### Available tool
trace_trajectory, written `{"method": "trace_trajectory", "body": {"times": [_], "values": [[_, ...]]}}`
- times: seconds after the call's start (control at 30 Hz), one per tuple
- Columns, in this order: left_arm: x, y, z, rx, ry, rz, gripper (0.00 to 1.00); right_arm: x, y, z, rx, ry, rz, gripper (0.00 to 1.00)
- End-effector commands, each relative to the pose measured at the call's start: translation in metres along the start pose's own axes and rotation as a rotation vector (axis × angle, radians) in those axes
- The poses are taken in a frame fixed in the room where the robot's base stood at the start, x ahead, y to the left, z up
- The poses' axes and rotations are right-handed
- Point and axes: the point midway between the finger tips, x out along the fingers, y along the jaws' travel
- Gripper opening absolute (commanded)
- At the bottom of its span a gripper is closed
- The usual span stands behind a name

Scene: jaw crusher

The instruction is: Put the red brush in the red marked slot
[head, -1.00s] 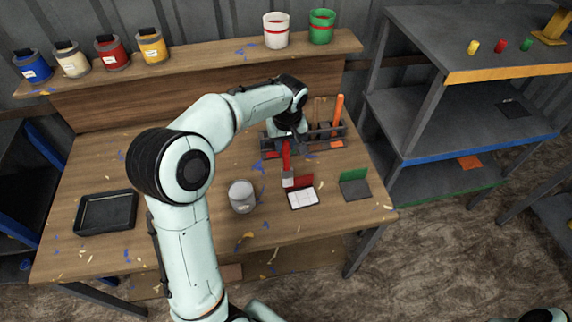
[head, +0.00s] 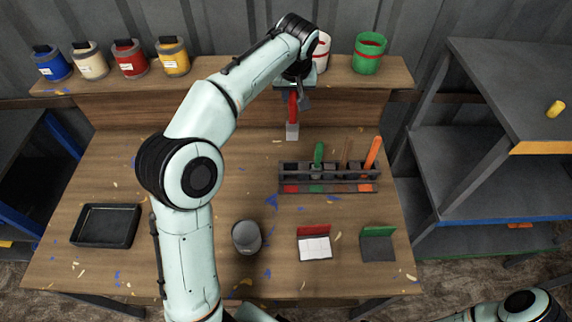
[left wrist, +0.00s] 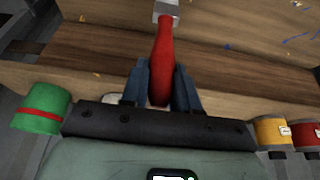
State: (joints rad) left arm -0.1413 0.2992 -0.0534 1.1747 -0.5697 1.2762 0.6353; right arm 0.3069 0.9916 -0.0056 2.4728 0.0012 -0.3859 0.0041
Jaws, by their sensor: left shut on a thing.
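My left gripper (head: 293,92) is shut on the red brush (head: 293,108) by its handle. The brush points down in the head view, with its pale head lowest, and appears behind the rack. In the left wrist view the red handle (left wrist: 163,60) sits between the two fingers (left wrist: 162,88). The dark rack (head: 327,168) stands on the table. Its red marked slot (head: 291,189) is at the left end of the front and looks empty. The brush appears apart from the rack. My right gripper is out of view.
A grey can (head: 246,237), red-backed holder (head: 314,245), green-backed holder (head: 378,245) and black tray (head: 106,226) lie in front. Paint pots line the back shelf (head: 225,77).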

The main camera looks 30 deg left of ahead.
Motion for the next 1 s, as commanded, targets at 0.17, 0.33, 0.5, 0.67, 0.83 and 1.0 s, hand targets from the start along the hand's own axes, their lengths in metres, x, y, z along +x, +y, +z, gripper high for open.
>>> {"method": "trace_trajectory", "body": {"times": [0.17,0.33,0.5,0.67,0.83,1.0], "values": [[0.038,-0.001,0.018,0.005,-0.008,-0.005,0.00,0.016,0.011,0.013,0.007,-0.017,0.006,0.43],[0.081,-0.001,0.036,0.005,-0.008,-0.005,0.00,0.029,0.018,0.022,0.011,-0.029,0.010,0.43],[0.119,-0.001,0.051,0.003,-0.007,-0.004,0.00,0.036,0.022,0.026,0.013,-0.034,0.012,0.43],[0.139,-0.001,0.059,0.003,-0.003,-0.002,0.00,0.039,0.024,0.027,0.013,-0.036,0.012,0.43],[0.149,0.000,0.062,0.002,-0.003,-0.002,0.00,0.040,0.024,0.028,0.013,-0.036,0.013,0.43],[0.171,-0.001,0.072,0.003,-0.004,-0.003,0.00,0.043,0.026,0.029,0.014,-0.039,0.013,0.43]]}}
